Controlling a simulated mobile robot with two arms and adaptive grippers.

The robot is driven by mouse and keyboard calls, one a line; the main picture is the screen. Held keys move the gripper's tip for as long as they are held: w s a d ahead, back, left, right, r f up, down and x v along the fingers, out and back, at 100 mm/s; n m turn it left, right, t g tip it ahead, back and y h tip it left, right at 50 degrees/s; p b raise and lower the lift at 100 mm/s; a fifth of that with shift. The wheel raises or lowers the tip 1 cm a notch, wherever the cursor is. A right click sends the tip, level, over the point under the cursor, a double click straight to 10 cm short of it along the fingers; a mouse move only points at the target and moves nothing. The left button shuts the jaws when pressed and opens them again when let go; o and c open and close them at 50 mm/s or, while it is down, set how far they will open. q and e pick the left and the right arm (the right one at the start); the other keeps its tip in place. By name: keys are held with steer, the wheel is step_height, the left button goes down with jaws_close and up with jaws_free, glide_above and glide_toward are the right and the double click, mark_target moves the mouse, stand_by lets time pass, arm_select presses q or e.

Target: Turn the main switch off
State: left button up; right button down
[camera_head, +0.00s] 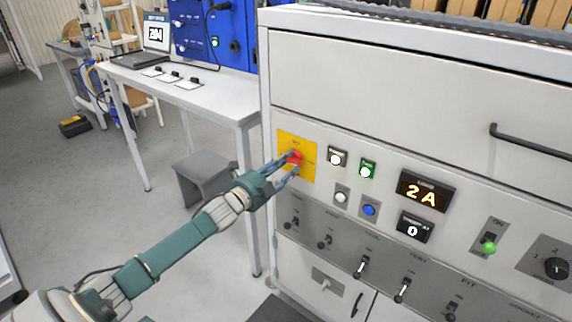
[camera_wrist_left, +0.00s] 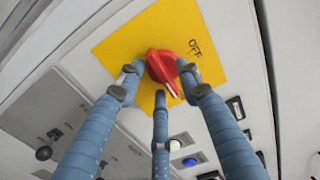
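The main switch is a red rotary knob (camera_head: 295,157) on a yellow plate (camera_head: 309,174) at the left of the white cabinet's front. In the left wrist view the red knob (camera_wrist_left: 160,63) has a white mark at its end, pointing down and slightly right in the picture. The word OFF is printed on the yellow plate (camera_wrist_left: 201,28), up and right of the knob. My left gripper (camera_head: 289,163) has its three blue fingers around the knob, with fingertips close against its sides. They appear shut on it, also in the left wrist view (camera_wrist_left: 160,75). My right gripper is out of view.
Toggle switches line the grey strip below. A white table (camera_head: 190,95) stands left of the cabinet, with a grey stool (camera_head: 205,177) below.

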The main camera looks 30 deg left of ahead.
arm_select(q)
jaws_close()
stand_by(0.3)
steer(key=shift+n, duration=0.4)
steer(key=shift+d+r+n+p, duration=0.15)
steer(key=shift+n+p, duration=0.85)
steer(key=shift+n, duration=3.3)
steer(key=shift+d+n+p, duration=0.1)
steer(key=shift+n+p, duration=0.9)
steer(key=shift+n, duration=3.3)
